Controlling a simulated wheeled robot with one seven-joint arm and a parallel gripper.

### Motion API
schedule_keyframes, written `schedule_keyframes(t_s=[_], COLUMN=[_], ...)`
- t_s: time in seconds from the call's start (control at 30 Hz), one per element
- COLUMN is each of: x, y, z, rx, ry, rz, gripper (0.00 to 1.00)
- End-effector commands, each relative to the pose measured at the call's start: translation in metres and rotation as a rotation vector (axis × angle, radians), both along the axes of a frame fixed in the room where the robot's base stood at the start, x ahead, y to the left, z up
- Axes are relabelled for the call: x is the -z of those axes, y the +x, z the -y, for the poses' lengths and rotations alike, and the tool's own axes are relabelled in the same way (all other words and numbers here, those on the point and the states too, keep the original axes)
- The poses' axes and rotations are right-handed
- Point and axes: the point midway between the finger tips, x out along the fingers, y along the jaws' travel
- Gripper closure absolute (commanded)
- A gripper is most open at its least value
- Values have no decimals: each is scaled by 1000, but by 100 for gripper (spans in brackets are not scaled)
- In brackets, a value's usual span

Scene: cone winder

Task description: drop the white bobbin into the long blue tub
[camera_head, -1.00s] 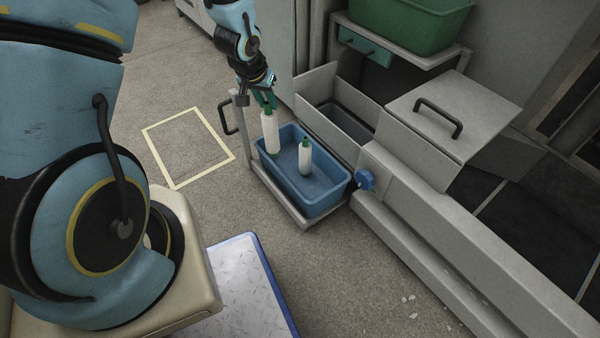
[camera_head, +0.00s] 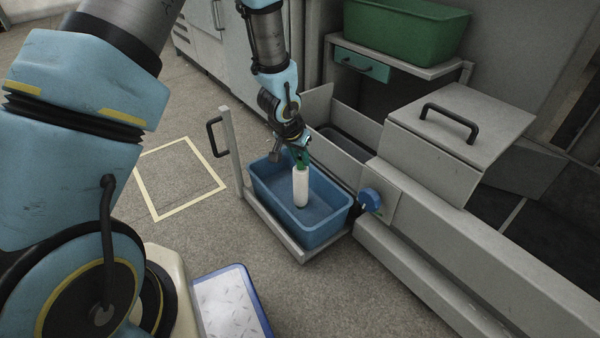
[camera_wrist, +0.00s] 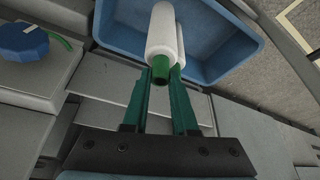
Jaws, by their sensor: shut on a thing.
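The white bobbin (camera_head: 300,188) has a green tip and hangs upright from my gripper (camera_head: 302,163), over the inside of the blue tub (camera_head: 320,233). In the wrist view my gripper (camera_wrist: 162,88) has its green fingers shut on the green end of the bobbin (camera_wrist: 161,35). Its white body reaches away over the tub (camera_wrist: 230,58). A second white edge shows just behind it there, perhaps another bobbin, mostly hidden. I cannot tell whether the held bobbin's lower end touches the tub floor.
The tub sits on a low grey platform with an upright handle (camera_head: 214,137) at its left. A blue knob (camera_head: 370,199) and the grey machine (camera_head: 425,235) stand close on the right. A green crate (camera_head: 407,30) is on a shelf behind.

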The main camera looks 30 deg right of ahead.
Motion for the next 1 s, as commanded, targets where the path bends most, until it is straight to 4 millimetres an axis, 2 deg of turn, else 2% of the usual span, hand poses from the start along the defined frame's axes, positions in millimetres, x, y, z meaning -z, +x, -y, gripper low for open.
schedule_keyframes(t_s=[0.27, 0.53, 1.0], x=[36, 35, 47], y=[0, 0, 0], z=[0, 0, 0], rx=[1, -1, -1], ry=[1, -1, -1], rz=[0, 0, 0], gripper=[100, 100, 100])
